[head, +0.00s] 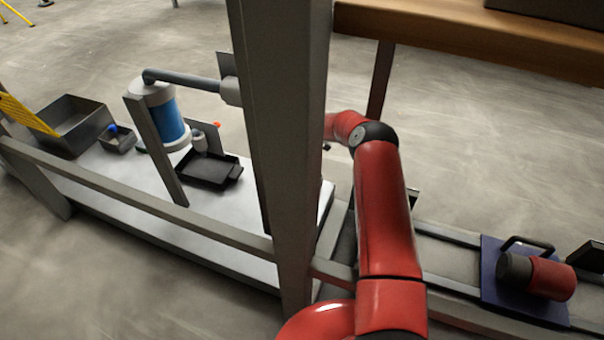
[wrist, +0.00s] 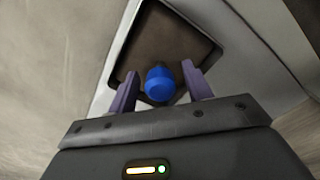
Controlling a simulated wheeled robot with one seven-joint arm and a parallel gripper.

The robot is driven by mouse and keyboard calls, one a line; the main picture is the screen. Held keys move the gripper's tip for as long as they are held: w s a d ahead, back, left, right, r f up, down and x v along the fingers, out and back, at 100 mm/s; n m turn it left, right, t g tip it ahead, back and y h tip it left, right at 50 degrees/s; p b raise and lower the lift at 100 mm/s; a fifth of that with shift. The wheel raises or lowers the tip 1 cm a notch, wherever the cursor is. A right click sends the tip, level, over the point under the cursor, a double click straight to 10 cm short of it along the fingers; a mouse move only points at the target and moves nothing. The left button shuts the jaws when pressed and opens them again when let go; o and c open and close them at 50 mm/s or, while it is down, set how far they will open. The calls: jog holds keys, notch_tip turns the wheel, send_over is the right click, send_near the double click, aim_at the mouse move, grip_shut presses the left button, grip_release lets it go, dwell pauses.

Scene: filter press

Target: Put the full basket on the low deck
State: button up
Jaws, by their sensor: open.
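In the wrist view my gripper (wrist: 158,90) is open, with its two purple fingers apart. A round blue knob (wrist: 160,82) shows between them; I cannot tell whether they touch it. Behind it is a dark square recess or tray (wrist: 162,38) with a pale rim. In the head view my gripper is hidden behind my red arm and the grey post. The low deck appears to be the pale platform (head: 100,178). A small dark bin (head: 118,143) on it holds a blue ball (head: 112,130). I cannot tell which container is the full basket.
A grey post (head: 285,150) and rail (head: 130,195) stand before the platform. A blue cylinder (head: 167,118) with a pipe, a black tray (head: 207,170) and a large dark box (head: 73,122) are on it. A red cylinder (head: 550,278) lies on a blue plate at right.

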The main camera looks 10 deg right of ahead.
notch_tip(320, 180, up, 13)
jog(key=p, duration=0.2)
dwell(0.6)
